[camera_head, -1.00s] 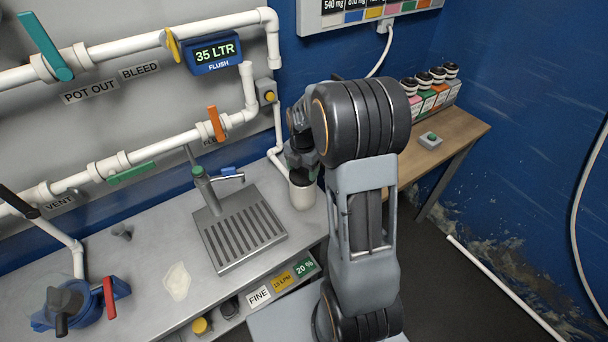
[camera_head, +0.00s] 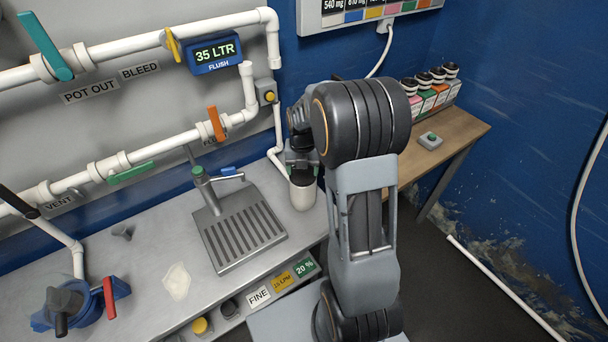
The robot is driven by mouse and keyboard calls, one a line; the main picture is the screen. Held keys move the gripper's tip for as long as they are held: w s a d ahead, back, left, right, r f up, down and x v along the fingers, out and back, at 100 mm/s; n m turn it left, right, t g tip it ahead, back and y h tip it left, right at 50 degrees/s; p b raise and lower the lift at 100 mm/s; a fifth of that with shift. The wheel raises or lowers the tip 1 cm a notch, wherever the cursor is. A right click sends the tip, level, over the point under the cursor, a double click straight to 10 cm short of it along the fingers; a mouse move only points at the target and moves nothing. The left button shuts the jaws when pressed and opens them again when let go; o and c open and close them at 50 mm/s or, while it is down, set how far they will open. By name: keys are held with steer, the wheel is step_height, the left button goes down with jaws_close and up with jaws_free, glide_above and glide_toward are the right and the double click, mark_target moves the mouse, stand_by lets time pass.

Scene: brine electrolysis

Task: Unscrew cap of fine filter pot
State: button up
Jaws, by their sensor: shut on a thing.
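A pale, upright cylindrical pot (camera_head: 303,195) stands on the metal counter, right of the drain tray. My gripper (camera_head: 302,170) points down at its top. The gripper is shut on the dark top of this pot, which looks like its cap. The wrist and fingers hide most of the cap, so I cannot tell how far it is turned or whether it is loose. The pot carries no readable label.
A grated drain tray (camera_head: 242,236) with a small tap is left of the pot. White pipes with coloured valve handles run along the wall. A blue fitting (camera_head: 80,306) with a red handle is at lower left. Several capped bottles (camera_head: 432,88) stand on the wooden table (camera_head: 462,128).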

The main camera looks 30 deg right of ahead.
steer(key=o, duration=1.1)
steer(key=shift+r, duration=0.15)
steer(key=shift+r+p, duration=1.7)
steer(key=shift+r, duration=0.5)
steer(key=shift+f, duration=0.1)
